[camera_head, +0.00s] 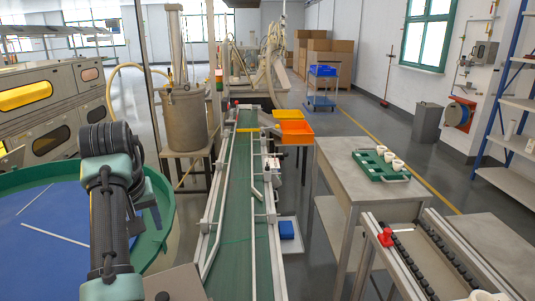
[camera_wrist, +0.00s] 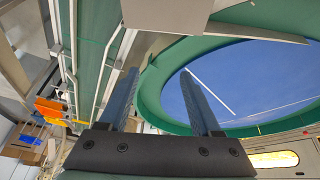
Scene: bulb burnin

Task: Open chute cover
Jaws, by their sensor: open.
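My gripper (camera_wrist: 159,72) is open, with two blue fingers apart and nothing between them in the wrist view. A similar grey plate (camera_head: 180,284) shows at the bottom of the head view, between the round table and the conveyor. I cannot tell for certain that it is the cover, and no handle is clear.
A round table with a green rim (camera_head: 158,240) and blue surface stands at left. A green conveyor (camera_head: 238,200) with metal rails runs away from me. A grey bench (camera_head: 365,185) at right holds a green tray (camera_head: 364,160) with white cups.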

